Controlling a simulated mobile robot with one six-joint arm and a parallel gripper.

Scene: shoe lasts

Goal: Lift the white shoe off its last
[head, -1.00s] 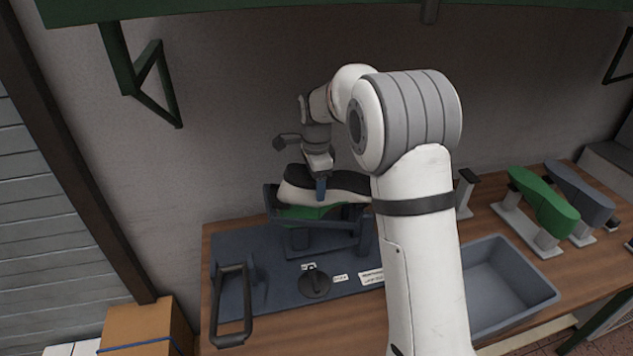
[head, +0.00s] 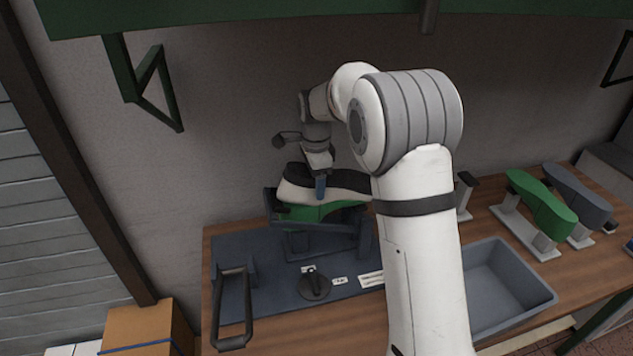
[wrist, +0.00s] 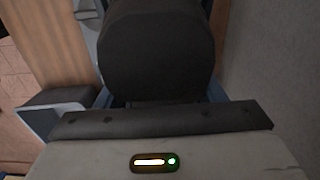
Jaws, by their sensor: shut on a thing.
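The white shoe (head: 299,186) is upside down, its black sole (head: 345,179) facing up, over a green last (head: 318,212) in a dark blue-grey holder (head: 310,240). A band of green shows below the shoe's white edge; the shoe still covers the last's upper part. My gripper (head: 321,188) comes from above and is shut on the shoe, one blue finger against its near side. The far finger is hidden in the head view. In the wrist view, the dark sole (wrist: 155,50) fills the space between the blue fingers.
A black-handled frame (head: 232,305) and a round black knob (head: 314,285) are at the holder's front left. An empty grey bin (head: 520,270) stands right of my arm. Another green last (head: 540,203) and a grey one (head: 580,190) stand farther right. A green shelf hangs above.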

